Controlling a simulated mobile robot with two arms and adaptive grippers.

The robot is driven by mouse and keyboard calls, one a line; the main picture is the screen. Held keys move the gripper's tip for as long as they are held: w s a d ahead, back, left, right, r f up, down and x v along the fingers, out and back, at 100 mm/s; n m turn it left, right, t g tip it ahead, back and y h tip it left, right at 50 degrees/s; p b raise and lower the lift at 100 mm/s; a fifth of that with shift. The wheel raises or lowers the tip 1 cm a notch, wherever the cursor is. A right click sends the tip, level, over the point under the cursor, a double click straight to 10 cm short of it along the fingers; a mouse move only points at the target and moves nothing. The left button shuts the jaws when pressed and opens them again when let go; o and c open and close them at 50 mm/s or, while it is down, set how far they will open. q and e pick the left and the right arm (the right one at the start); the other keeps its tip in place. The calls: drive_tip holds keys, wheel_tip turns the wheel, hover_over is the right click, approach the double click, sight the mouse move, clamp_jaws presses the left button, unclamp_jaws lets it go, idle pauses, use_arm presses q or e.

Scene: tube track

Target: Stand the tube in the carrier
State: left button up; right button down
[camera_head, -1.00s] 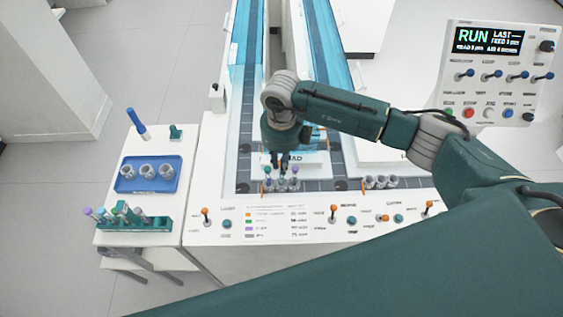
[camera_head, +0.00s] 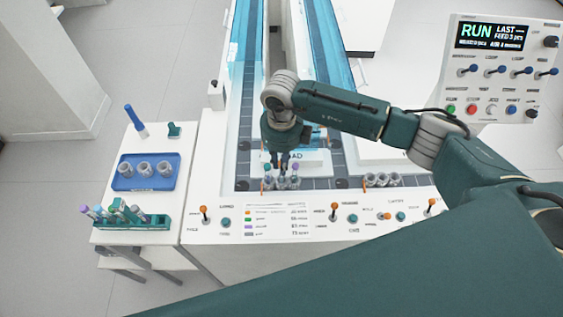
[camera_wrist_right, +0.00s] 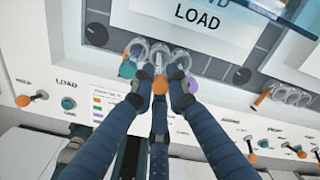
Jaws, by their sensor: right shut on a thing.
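My right gripper (camera_head: 283,164) points down over the track at the LOAD sign. In the wrist view its dark fingers (camera_wrist_right: 160,88) are closed around a tube with an orange cap (camera_wrist_right: 160,84). This tube stands at the middle of three clear round carriers (camera_wrist_right: 158,52); the fingers hide whether it is fully seated. A teal-capped tube (camera_wrist_right: 127,69) stands in the carrier to its left, and a purple-capped tube (camera_wrist_right: 191,85) in the one to its right. In the head view the held tube is mostly hidden by the gripper. My left gripper is not in view.
A green rack (camera_head: 150,222) with several tubes stands on the left side table, before a blue tray (camera_head: 175,182) of three empty holders. More empty carriers (camera_head: 382,180) sit farther right on the track. The control panel with orange-tipped levers (camera_head: 334,206) lies along the front.

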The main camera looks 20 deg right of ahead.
drive_tip(key=shift+f, duration=0.25)
drive_tip(key=c, duration=1.6)
unclamp_jaws()
drive_tip(key=shift+c, duration=0.2)
drive_tip(key=shift+r, duration=0.1)
wheel_tip(320, 180, up, 12)
